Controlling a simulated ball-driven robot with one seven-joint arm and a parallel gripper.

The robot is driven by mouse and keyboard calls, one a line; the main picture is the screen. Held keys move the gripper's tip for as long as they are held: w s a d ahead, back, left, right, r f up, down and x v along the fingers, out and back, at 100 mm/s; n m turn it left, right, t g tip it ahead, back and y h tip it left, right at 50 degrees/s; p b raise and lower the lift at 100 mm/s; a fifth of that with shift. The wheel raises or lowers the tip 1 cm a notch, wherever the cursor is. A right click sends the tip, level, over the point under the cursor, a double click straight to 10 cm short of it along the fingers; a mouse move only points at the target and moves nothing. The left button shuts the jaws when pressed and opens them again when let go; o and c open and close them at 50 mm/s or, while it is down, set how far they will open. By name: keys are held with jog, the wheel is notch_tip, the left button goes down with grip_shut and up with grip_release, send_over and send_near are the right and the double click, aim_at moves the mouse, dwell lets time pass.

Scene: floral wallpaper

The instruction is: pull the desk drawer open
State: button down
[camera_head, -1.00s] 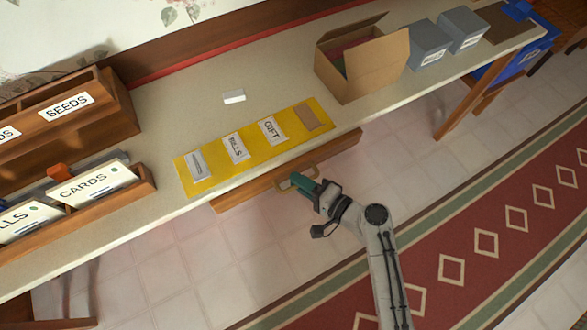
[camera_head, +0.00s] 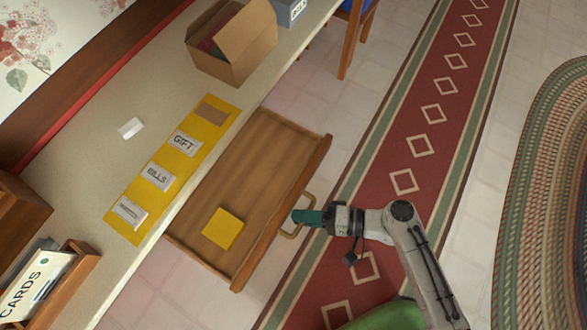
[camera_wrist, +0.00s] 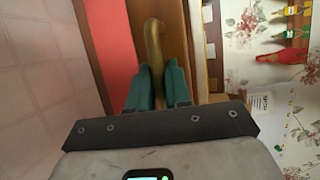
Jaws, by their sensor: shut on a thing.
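The desk drawer (camera_head: 246,160) is pulled well out from under the desk top, and its wooden inside shows. A yellow square item (camera_head: 223,229) lies in its near part. The drawer's brass handle (camera_head: 298,215) is on the front panel. My gripper (camera_head: 300,216) is at the handle, its teal fingers shut on it. In the wrist view the handle (camera_wrist: 155,45) runs between the two fingers of my gripper (camera_wrist: 157,85), with the brown drawer front behind it.
On the desk (camera_head: 92,153) lies a yellow mat (camera_head: 199,142) with labelled cards. An open cardboard box (camera_head: 240,50) stands farther back, and a CARDS tray (camera_head: 62,300) is at lower left. A red patterned runner (camera_head: 403,182) covers the floor beside the drawer. A green rounded thing (camera_head: 385,318) shows at the bottom.

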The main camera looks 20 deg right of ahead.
jog(key=shift+s+d, duration=0.15)
jog(key=shift+s, duration=0.05)
jog(key=c, duration=1.4)
grip_release()
jog(key=b+v, duration=0.1)
jog(key=v, duration=0.9)
jog(key=shift+s+d+r, duration=0.1)
jog(key=shift+s+d, duration=0.05)
jog(key=shift+d, duration=0.2)
